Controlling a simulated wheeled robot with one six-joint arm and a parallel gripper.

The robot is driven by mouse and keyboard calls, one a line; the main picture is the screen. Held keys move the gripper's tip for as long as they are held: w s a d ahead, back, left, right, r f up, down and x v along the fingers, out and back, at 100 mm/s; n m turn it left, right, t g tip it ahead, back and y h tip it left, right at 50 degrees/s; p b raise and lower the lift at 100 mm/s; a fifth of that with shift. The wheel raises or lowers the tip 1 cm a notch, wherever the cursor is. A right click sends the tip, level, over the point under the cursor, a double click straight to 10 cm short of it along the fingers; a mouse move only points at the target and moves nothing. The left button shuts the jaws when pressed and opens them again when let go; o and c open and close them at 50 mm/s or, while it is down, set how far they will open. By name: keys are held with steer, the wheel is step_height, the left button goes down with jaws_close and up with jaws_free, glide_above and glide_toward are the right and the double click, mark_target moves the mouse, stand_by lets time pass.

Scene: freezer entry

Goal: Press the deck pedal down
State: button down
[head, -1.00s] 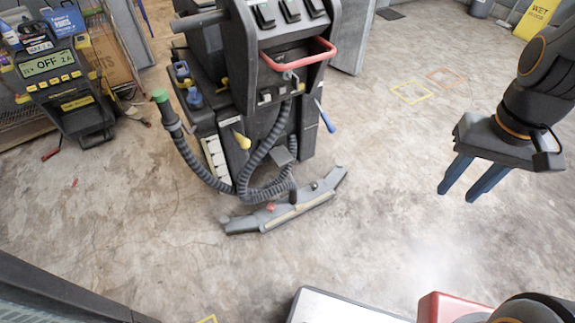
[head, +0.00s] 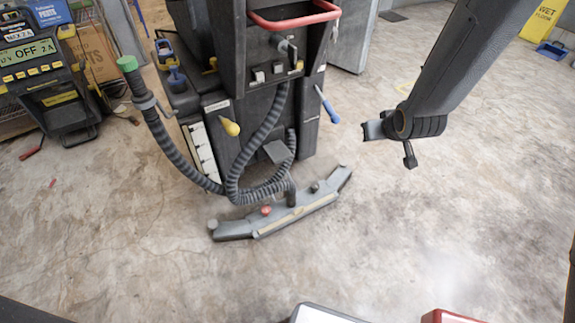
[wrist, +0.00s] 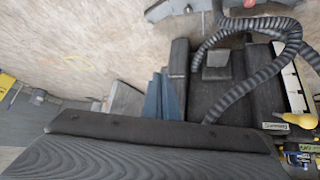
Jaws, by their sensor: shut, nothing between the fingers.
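The deck pedal looks to be the small grey plate (head: 278,152) low on the back of the dark floor-cleaning machine (head: 225,75). In the wrist view the grey plate (wrist: 216,66) is right of the fingers, beside the ribbed hose. My gripper shows there as two blue fingers (wrist: 160,97) close together, shut and empty. They look near the machine's side and apart from the plate; whether they touch the machine cannot be told. In the head view my arm reaches in from the upper right, and the blue fingers are not clearly visible.
Ribbed hoses (head: 270,135) loop around the plate. A grey squeegee bar (head: 285,215) lies on the floor below. A blue-handled lever (head: 327,105) and a yellow handle (head: 230,127) stick out from the machine.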

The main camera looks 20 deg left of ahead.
steer(key=w+a+f+n+t+y+b, duration=0.1)
steer(key=a+f+n+y+b, duration=0.3)
steer(key=a+f+y+b, duration=0.4)
steer(key=a+f+t+b, duration=0.1)
steer(key=a+f+b, duration=0.4)
steer(key=a+f, duration=0.8)
steer(key=shift+w+a+f+n, duration=0.3)
steer(key=shift+w+a+f, duration=0.1)
steer(key=shift+f, duration=0.15)
steer(key=b, duration=0.4)
glide_above(286, 159)
steer(key=s, duration=0.2)
step_height(286, 159, down, 3)
steer(key=shift+d+f+b, duration=0.2)
steer(key=shift+f+b, duration=0.1)
steer(key=shift+f, duration=0.25)
steer(key=shift+d+f+b, duration=0.15)
steer(key=shift+f+b, duration=0.1)
steer(key=shift+f, duration=0.95)
